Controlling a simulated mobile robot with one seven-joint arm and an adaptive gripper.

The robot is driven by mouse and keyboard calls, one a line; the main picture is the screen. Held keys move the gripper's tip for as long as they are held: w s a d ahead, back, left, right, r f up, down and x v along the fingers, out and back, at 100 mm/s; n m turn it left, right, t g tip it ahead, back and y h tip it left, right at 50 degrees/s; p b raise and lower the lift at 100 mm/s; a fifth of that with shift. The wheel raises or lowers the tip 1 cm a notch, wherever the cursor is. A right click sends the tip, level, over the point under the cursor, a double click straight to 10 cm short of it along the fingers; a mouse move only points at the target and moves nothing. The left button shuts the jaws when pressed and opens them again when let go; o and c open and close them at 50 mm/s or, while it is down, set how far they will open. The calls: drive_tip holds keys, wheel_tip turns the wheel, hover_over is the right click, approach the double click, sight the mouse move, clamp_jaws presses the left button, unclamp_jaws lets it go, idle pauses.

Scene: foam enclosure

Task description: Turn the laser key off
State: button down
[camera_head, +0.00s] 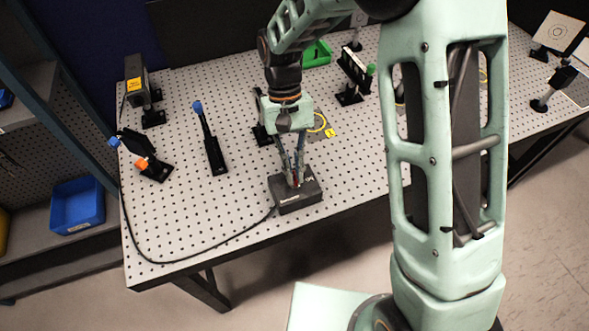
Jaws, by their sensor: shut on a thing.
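A dark box (298,201) with a black cable sits near the front edge of the perforated table. My gripper (295,180) points down onto the top of this box, with its fingers close together. A small reddish part shows between the fingertips, and the gripper is shut on it. It appears to be the laser key, but the fingers hide most of it, and its turn angle cannot be told.
The perforated table (235,215) holds a grey device with a yellow label (136,80), a blue-topped post (207,138), an orange-and-blue mount (146,160) and a green tray (317,53). The cable (190,260) curves along the front left. A blue bin (77,205) stands on the left shelf.

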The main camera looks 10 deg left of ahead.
drive_tip(key=shift+n, duration=0.6)
drive_tip(key=shift+h, duration=0.3)
drive_tip(key=c, duration=2.1)
unclamp_jaws()
drive_tip(key=shift+r, duration=0.1)
drive_tip(key=v, duration=1.2)
drive_tip(key=shift+s, duration=0.2)
drive_tip(key=shift+t, duration=0.3)
